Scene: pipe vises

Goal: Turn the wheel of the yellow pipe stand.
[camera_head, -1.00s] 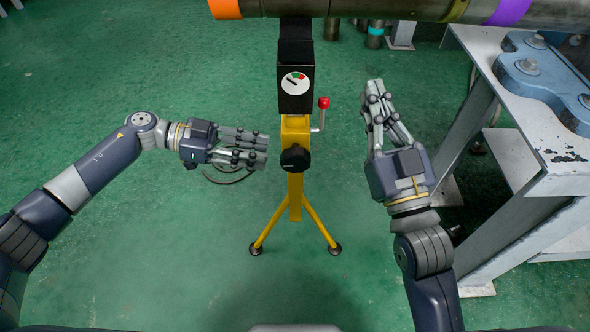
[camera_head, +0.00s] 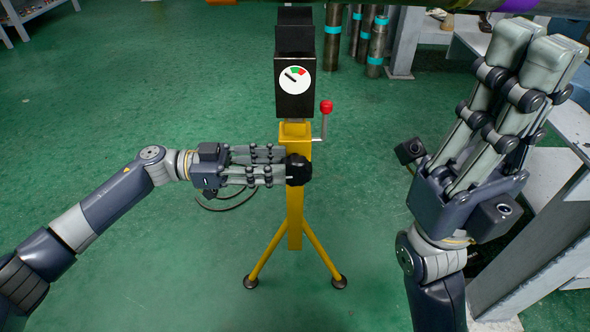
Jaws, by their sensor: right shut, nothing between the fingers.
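The yellow pipe stand (camera_head: 295,215) is upright in the middle, with a black head bearing a round dial (camera_head: 295,80) and a red-tipped lever (camera_head: 326,108) on its right side. Its wheel, a black knob (camera_head: 299,170), is on the front of the yellow post. My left gripper (camera_head: 282,167) points right, its fingers apart, with the tips at the left edge of the knob. Whether they touch it I cannot tell. My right gripper (camera_head: 540,55) is shut and empty, raised close to the camera at the right.
A grey metal bench (camera_head: 540,250) stands at the right, partly behind my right gripper. Several upright pipes (camera_head: 376,45) stand at the back. A horizontal pipe (camera_head: 400,3) crosses the top edge.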

